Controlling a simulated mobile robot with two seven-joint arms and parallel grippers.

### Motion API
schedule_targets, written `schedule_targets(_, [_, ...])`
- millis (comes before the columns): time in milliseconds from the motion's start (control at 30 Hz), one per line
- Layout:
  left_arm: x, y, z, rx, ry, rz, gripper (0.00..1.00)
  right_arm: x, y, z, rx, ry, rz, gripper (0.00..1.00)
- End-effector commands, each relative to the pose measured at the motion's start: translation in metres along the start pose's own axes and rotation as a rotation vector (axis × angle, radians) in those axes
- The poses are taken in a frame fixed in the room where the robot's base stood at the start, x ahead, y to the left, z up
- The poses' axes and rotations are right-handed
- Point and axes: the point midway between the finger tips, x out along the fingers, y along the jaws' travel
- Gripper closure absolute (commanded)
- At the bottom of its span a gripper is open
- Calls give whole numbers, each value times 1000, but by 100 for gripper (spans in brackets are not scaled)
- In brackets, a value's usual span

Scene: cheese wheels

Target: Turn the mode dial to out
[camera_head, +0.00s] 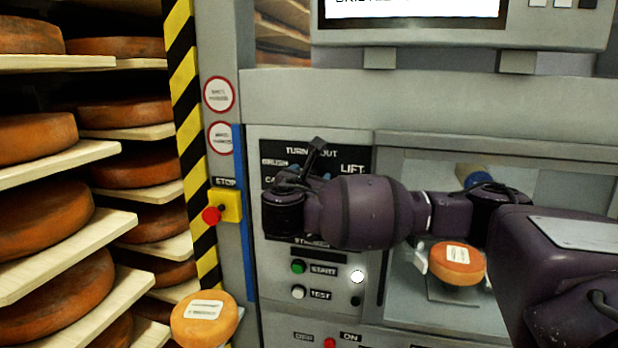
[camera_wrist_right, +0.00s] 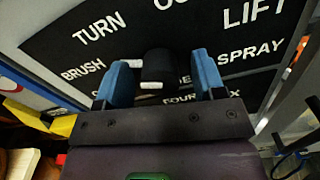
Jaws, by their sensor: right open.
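The mode dial is a black knob (camera_wrist_right: 158,68) on a black label panel (camera_wrist_right: 60,45) in the right wrist view. White words TURN, LIFT, BRUSH and SPRAY surround it, and OUT is cut off at the top edge. My right gripper (camera_wrist_right: 158,82) is open, with one blue finger on each side of the knob. I cannot tell whether the fingers touch it. In the head view my right gripper (camera_head: 310,174) is in front of the label panel (camera_head: 350,160) and hides the dial. My left gripper is not in view.
A green start button (camera_head: 298,266) and a white test button (camera_head: 298,292) sit below the dial. A red stop button (camera_head: 211,215) is to the left. A shelf of cheese wheels (camera_head: 45,220) stands at the left. A small cheese (camera_head: 458,262) lies in the machine bay.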

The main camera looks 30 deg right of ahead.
Motion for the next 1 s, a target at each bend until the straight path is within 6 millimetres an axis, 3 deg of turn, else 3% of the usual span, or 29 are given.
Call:
schedule_targets(200, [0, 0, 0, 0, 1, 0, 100, 0, 0, 0, 0, 0, 0, 38])
schedule_targets(500, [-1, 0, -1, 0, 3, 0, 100, 0, 0, 0, 0, 0, 0, 84])
schedule_targets(1000, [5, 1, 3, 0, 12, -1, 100, -1, 0, -3, 140, 3, 1, 85])
